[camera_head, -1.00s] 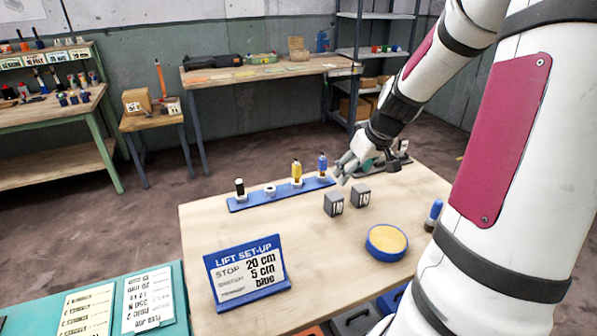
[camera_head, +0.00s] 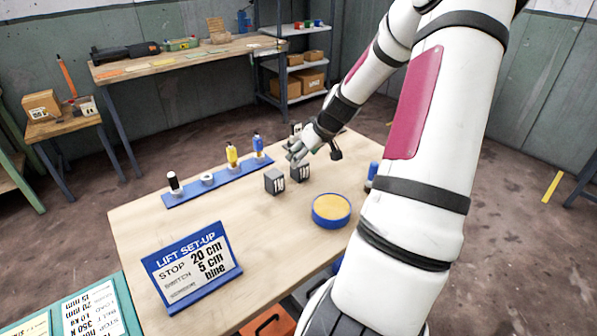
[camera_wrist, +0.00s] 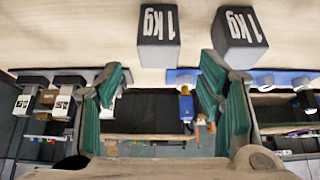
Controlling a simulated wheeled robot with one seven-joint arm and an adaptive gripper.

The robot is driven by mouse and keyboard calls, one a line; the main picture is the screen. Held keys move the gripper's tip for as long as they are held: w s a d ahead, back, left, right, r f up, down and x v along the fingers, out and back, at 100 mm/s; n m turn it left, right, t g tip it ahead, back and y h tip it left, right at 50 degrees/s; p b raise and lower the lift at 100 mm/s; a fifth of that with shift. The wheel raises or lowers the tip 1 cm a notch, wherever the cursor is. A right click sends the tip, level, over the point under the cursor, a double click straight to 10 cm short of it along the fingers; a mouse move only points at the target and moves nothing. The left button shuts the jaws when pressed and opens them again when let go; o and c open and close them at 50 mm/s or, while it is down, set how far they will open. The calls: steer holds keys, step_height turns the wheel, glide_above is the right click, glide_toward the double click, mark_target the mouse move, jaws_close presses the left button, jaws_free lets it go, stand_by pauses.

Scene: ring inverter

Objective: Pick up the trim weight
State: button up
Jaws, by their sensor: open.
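Two dark grey blocks marked 1 kg stand side by side on the wooden table: a left one (camera_head: 275,182) and a right one (camera_head: 301,173). I cannot tell which of them is the trim weight. Both also show at the top of the wrist view, one in the middle (camera_wrist: 158,30) and one at the right (camera_wrist: 238,35). My gripper (camera_head: 297,150) is just behind and above the right block in the head view. In the wrist view my gripper (camera_wrist: 162,100) has its green-padded fingers wide apart, with nothing between them.
A blue strip (camera_head: 190,197) with black, white, yellow and blue pieces lies behind left. A blue dish with a yellow top (camera_head: 331,210) and a blue cylinder (camera_head: 372,172) are at the right. The LIFT SET-UP sign (camera_head: 192,267) stands in front. The table's middle is clear.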

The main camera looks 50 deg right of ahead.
mark_target(300, 170)
steer(key=x, duration=0.5)
steer(key=shift+s+f, duration=0.1)
steer(key=shift+f, duration=0.1)
steer(key=shift+d+r, duration=0.1)
jaws_close()
